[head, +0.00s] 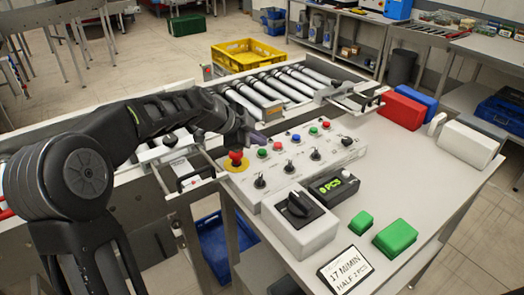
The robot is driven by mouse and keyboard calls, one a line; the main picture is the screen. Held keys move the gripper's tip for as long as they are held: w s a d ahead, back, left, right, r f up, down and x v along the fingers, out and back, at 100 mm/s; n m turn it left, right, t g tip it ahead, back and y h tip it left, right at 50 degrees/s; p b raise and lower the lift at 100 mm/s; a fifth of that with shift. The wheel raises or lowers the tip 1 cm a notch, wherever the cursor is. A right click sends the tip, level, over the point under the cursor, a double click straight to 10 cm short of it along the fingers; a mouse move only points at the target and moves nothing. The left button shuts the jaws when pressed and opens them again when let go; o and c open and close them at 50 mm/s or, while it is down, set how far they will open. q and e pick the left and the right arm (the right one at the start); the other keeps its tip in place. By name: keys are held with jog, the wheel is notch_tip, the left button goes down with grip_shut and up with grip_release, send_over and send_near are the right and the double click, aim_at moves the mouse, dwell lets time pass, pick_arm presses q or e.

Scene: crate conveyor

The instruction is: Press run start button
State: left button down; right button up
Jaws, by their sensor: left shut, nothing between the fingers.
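A white control panel (318,163) sits on the table, with a row of coloured buttons along its back. A green button (262,153) is at the left end, beside a red one (277,146); a blue one (296,138), another green one (314,131) and another red one (326,125) follow. The labels are too small to read. A red mushroom button (236,157) on a yellow ring is at the left corner. My left gripper (262,139) is shut and empty, close to the left green button; whether it touches cannot be told. My right gripper is not in view.
A roller conveyor (268,92) runs behind the panel, with a yellow crate (247,53) beyond it. On the table stand a rotary switch box (305,238), a counter display (334,187), green blocks (396,237) and a sign (343,270). The table's right part is mostly clear.

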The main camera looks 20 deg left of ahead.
aim_at(259, 152)
pick_arm(q)
jog(key=shift+f, duration=0.1)
dwell(0.8)
jog(key=shift+f+b, duration=0.35)
jog(key=shift+b, duration=0.55)
jog(key=shift+f+b, duration=0.5)
jog(key=shift+b, duration=0.25)
dwell(0.5)
jog(key=shift+r, duration=0.15)
jog(key=shift+r+p, duration=0.3)
jog(key=shift+r, duration=0.45)
jog(key=shift+r+p, duration=1.2)
jog(key=shift+r, duration=1.3)
